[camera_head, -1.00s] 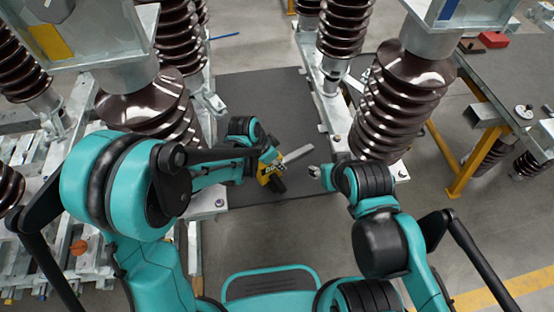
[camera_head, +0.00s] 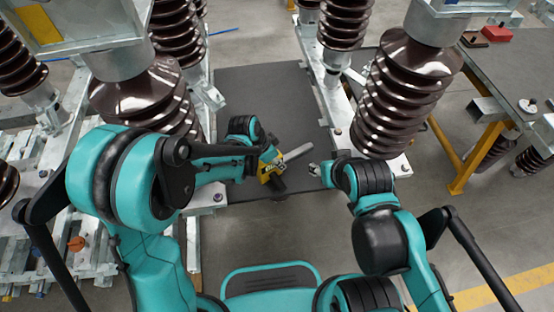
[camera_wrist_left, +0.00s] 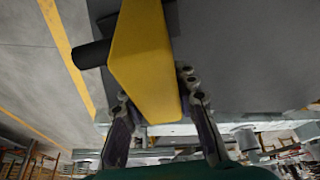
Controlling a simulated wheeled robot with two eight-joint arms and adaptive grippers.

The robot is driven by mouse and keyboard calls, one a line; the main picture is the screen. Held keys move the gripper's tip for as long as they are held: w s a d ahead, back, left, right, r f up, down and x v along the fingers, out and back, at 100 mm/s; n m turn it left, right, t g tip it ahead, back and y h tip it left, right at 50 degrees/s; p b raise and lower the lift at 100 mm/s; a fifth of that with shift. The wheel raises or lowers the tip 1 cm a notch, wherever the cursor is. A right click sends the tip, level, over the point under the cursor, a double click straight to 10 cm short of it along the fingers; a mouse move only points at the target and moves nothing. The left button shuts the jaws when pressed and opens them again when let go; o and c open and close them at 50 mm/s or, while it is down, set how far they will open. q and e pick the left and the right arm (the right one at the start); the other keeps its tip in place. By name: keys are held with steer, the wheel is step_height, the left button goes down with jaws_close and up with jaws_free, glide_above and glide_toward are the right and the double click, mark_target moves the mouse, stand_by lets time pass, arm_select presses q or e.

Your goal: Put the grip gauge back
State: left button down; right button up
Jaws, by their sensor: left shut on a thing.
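The grip gauge (camera_head: 271,167) is a yellow and black tool with a flat grey bar (camera_head: 297,152) sticking out to the right. My left gripper (camera_head: 262,163) is shut on it, and the tool is held over the dark mat between the insulator frames. In the left wrist view the gauge's yellow body (camera_wrist_left: 145,60) sits between the two fingers of my left gripper (camera_wrist_left: 158,112), with a black stub on its left. My right gripper (camera_head: 314,170) is to the right of the gauge, apart from it, and looks empty. Its fingers are too small to read.
Brown ribbed insulators (camera_head: 388,105) on grey metal frames stand on both sides. A dark mat (camera_head: 262,90) lies between them. At the right is a grey table (camera_head: 505,75) on yellow legs, with a red box (camera_head: 497,34) and a small round part (camera_head: 527,105).

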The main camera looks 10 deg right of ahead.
arm_select(q)
steer(key=shift+f+b, duration=0.3)
steer(key=shift+f, duration=0.05)
steer(key=c, duration=1.1)
jaws_free()
steer(key=v, duration=1.2)
